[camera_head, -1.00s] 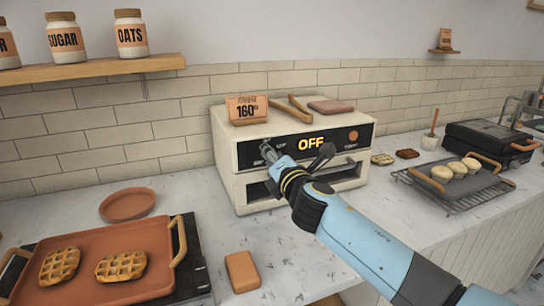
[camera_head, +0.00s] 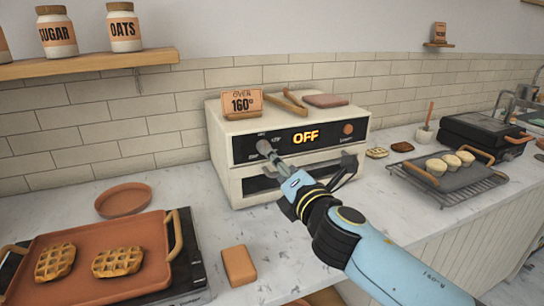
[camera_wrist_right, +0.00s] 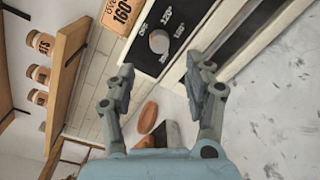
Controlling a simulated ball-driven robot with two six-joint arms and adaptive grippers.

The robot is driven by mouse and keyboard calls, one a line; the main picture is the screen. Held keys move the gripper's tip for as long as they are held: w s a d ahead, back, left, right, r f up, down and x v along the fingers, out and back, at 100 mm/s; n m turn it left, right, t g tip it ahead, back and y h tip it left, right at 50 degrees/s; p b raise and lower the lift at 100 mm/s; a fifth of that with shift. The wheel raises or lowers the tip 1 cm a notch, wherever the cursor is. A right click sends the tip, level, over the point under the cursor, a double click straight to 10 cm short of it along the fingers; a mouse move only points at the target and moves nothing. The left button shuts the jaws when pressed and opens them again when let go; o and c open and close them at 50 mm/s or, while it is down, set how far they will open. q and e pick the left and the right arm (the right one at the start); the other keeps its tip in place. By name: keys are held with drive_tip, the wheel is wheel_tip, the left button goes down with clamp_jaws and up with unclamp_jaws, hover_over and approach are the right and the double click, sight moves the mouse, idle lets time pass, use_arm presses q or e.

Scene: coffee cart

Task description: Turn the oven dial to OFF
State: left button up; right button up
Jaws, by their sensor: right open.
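The oven (camera_head: 238,188) is a cream box on the counter with a black front panel, and its display (camera_head: 305,137) reads OFF in orange. The pale round oven dial (camera_wrist_right: 159,41) shows in the right wrist view, with 120° and 160° marks beside it. In the head view the dial (camera_head: 264,146) is at the panel's left, partly behind a finger. My right gripper (camera_wrist_right: 160,72) is open and empty, its fingers apart and short of the dial. My right arm reaches in from the lower right. My left gripper is not in view.
On the oven stand a 160° oven sign (camera_head: 242,103), wooden tongs (camera_head: 287,100) and a folded cloth (camera_head: 326,100). A waffle tray (camera_head: 105,235) is at left, a cooling rack (camera_head: 455,188) at right. A brown block (camera_head: 238,266) lies in front of the oven.

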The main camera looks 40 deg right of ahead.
drive_tip(key=shift+v, duration=1.65)
